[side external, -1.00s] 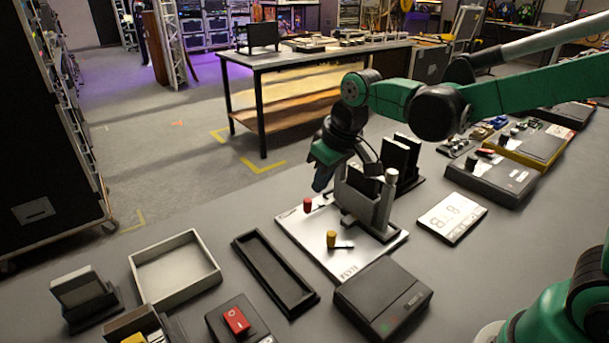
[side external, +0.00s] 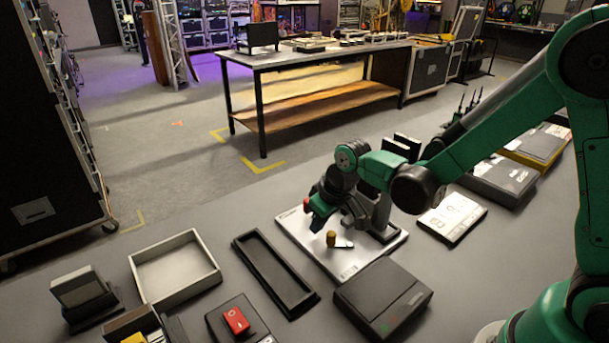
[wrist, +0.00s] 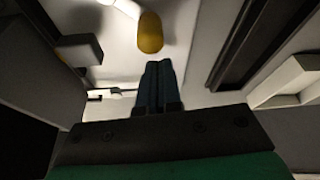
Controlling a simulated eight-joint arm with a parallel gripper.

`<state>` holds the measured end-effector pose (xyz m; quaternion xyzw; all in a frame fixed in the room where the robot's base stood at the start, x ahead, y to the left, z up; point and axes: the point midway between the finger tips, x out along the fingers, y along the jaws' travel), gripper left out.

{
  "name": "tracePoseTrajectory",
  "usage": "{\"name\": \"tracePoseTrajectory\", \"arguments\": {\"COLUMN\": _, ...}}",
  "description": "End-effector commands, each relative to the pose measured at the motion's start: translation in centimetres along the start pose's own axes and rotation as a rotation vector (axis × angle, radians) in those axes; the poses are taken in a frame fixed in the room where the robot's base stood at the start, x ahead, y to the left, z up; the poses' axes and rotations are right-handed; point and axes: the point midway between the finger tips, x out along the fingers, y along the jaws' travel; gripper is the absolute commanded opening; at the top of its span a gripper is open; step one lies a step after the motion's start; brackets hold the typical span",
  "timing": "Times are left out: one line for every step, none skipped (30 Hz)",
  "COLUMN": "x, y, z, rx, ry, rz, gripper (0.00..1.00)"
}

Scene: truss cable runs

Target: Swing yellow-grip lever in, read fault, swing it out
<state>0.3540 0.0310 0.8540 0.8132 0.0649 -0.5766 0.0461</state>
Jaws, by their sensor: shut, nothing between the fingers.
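The yellow-grip lever (side external: 331,239) stands on a white board (side external: 350,270), its short arm pointing right in the side view. In the wrist view the yellow grip (wrist: 150,32) is just beyond my fingertips, with a small gap. My gripper (wrist: 158,66) is shut and empty, pointing at it. In the side view my gripper (side external: 317,222) is low over the board, behind and left of the yellow grip; its fingertips are hard to make out. A red grip (side external: 307,206) shows beside my gripper, partly hidden.
A grey upright block (side external: 382,215) stands on the board, right of my gripper. A white panel with dark characters (side external: 452,217) lies further right. A dark box (side external: 383,298) is in front, and a long black tray (side external: 275,272) and an open grey box (side external: 175,268) are left.

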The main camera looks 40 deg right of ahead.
Motion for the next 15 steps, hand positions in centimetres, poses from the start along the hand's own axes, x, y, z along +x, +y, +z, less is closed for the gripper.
{"name": "tracePoseTrajectory", "arguments": {"x": -0.16, "y": 0.01, "z": 0.42, "rx": 0.000, "ry": 0.000, "rz": 0.000, "gripper": 0.00}}
{"name": "tracePoseTrajectory", "arguments": {"x": -0.22, "y": 0.01, "z": 0.59, "rx": 0.000, "ry": 0.000, "rz": 0.000, "gripper": 0.00}}
{"name": "tracePoseTrajectory", "arguments": {"x": -0.28, "y": 0.01, "z": 0.77, "rx": 0.000, "ry": 0.000, "rz": 0.000, "gripper": 0.00}}
{"name": "tracePoseTrajectory", "arguments": {"x": -0.31, "y": 0.01, "z": 0.87, "rx": 0.000, "ry": 0.000, "rz": 0.000, "gripper": 0.00}}
{"name": "tracePoseTrajectory", "arguments": {"x": -0.34, "y": 0.01, "z": 0.94, "rx": 0.000, "ry": 0.000, "rz": 0.000, "gripper": 0.00}}
{"name": "tracePoseTrajectory", "arguments": {"x": -0.36, "y": 0.01, "z": 0.99, "rx": 0.000, "ry": 0.000, "rz": 0.000, "gripper": 0.00}}
{"name": "tracePoseTrajectory", "arguments": {"x": -0.37, "y": 0.01, "z": 1.01, "rx": 0.000, "ry": 0.000, "rz": 0.000, "gripper": 0.00}}
{"name": "tracePoseTrajectory", "arguments": {"x": -0.37, "y": 0.01, "z": 1.01, "rx": 0.000, "ry": 0.000, "rz": 0.000, "gripper": 0.00}}
{"name": "tracePoseTrajectory", "arguments": {"x": -0.37, "y": 0.01, "z": 1.01, "rx": 0.000, "ry": 0.000, "rz": 0.000, "gripper": 0.00}}
{"name": "tracePoseTrajectory", "arguments": {"x": -0.37, "y": 0.01, "z": 1.00, "rx": 0.000, "ry": 0.000, "rz": 0.000, "gripper": 0.00}}
{"name": "tracePoseTrajectory", "arguments": {"x": -0.37, "y": 0.01, "z": 1.00, "rx": 0.000, "ry": 0.000, "rz": 0.000, "gripper": 0.00}}
{"name": "tracePoseTrajectory", "arguments": {"x": -0.37, "y": 0.01, "z": 1.00, "rx": 0.000, "ry": 0.000, "rz": 0.000, "gripper": 0.00}}
{"name": "tracePoseTrajectory", "arguments": {"x": -0.37, "y": 0.01, "z": 0.99, "rx": 0.000, "ry": 0.000, "rz": 0.000, "gripper": 0.00}}
{"name": "tracePoseTrajectory", "arguments": {"x": -0.37, "y": 0.01, "z": 0.99, "rx": 0.000, "ry": 0.000, "rz": 0.000, "gripper": 0.00}}
{"name": "tracePoseTrajectory", "arguments": {"x": -0.37, "y": 0.01, "z": 0.99, "rx": -0.001, "ry": 0.000, "rz": 0.000, "gripper": 0.00}}
